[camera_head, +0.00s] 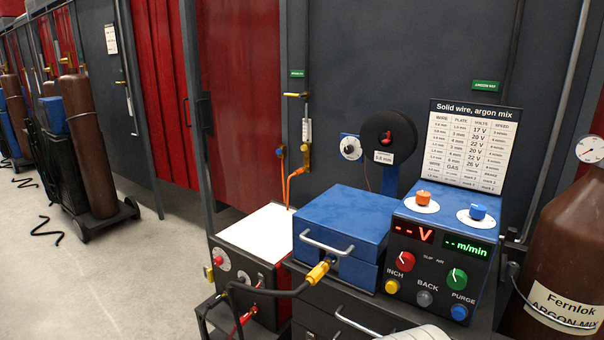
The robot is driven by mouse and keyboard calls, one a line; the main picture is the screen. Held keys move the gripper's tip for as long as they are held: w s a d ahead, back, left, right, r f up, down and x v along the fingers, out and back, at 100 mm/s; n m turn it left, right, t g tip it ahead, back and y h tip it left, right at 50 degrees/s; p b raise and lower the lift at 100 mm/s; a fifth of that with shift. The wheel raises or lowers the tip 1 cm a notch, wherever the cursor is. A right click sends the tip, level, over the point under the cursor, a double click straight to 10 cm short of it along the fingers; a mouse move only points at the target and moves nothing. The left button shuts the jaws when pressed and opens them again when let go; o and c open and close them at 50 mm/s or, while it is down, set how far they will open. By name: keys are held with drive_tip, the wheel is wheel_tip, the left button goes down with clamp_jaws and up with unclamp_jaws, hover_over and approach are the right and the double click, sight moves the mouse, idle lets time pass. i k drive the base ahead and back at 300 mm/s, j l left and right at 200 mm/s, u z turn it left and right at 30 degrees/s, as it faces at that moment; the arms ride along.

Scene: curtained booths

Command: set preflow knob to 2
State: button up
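No label that I can read says preflow. The blue welding control unit (432,262) has an orange knob (423,198) and a blue knob (477,211) on white dials on top. Its front has a red knob (405,261) and a green knob (456,278). A black knob on a white dial (350,147) sits beside the wire spool. My gripper is not in view.
Yellow, grey and blue buttons (459,312) line the unit's lower front. A settings chart (468,146) stands behind it. A brown gas cylinder (560,250) is close at right. A cable with a yellow connector (318,271) crosses the front. Open floor (110,290) lies left.

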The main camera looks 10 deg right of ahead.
sight(478, 211)
drive_tip(key=z, duration=1.3)
drive_tip(key=i+l, duration=0.1)
drive_tip(key=i, duration=0.25)
